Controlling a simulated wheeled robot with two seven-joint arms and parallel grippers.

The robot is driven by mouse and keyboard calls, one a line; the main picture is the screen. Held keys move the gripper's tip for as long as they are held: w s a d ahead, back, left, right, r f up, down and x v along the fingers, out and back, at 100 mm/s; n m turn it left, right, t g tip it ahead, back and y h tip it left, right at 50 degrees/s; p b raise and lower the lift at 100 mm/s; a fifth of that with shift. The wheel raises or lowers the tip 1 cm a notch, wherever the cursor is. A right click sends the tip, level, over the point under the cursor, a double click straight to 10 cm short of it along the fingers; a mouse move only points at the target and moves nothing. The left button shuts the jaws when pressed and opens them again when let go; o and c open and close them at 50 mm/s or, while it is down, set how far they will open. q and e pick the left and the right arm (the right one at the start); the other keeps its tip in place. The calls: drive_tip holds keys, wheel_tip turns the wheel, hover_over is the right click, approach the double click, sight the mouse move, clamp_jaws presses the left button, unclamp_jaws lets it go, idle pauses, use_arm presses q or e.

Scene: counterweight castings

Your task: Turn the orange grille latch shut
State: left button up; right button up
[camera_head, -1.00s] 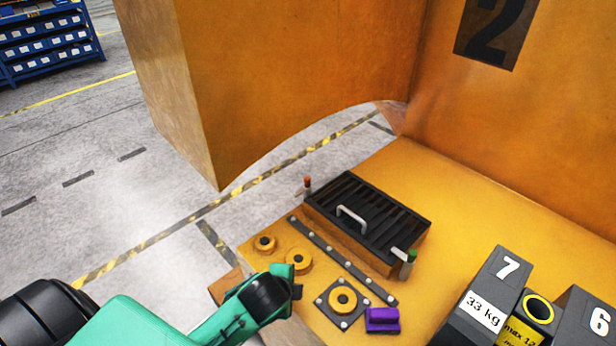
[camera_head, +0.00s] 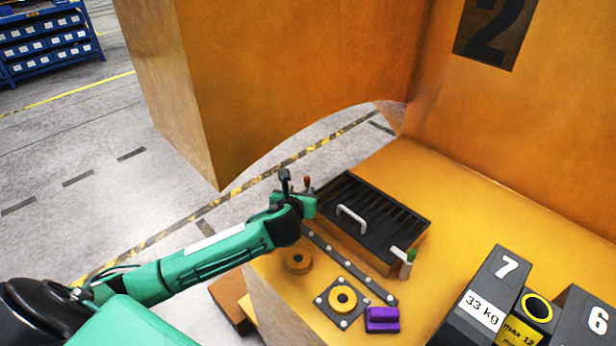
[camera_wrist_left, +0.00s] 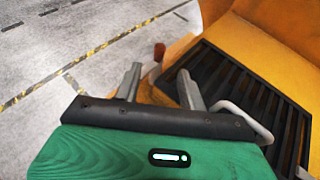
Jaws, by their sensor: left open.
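The orange latch (camera_head: 307,184) is a small upright orange-red knob at the far left corner of the black grille (camera_head: 372,218). In the left wrist view the orange latch (camera_wrist_left: 159,51) shows just beyond the fingertips, roughly between them. My left gripper (camera_head: 296,190) is beside that corner, open and empty; its two grey fingers (camera_wrist_left: 160,82) are spread apart in the wrist view. I cannot tell whether a finger touches the latch. The latch's lower part is partly hidden in the head view. My right gripper is not in view.
A green-topped latch (camera_head: 411,257) with a light arm sits at the grille's near right corner. The grille has a pale handle (camera_head: 351,216). A purple block (camera_head: 382,319), a yellow ring (camera_head: 342,299) and grey weights (camera_head: 490,300) lie nearer. An orange wall (camera_head: 290,80) rises behind.

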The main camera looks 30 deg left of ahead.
sight(308, 177)
use_arm(q)
drive_tip(key=p+x, duration=0.3)
drive_tip(key=x, duration=1)
drive_tip(key=shift+w+f, duration=0.1)
drive_tip(key=shift+w, duration=0.05)
clamp_jaws()
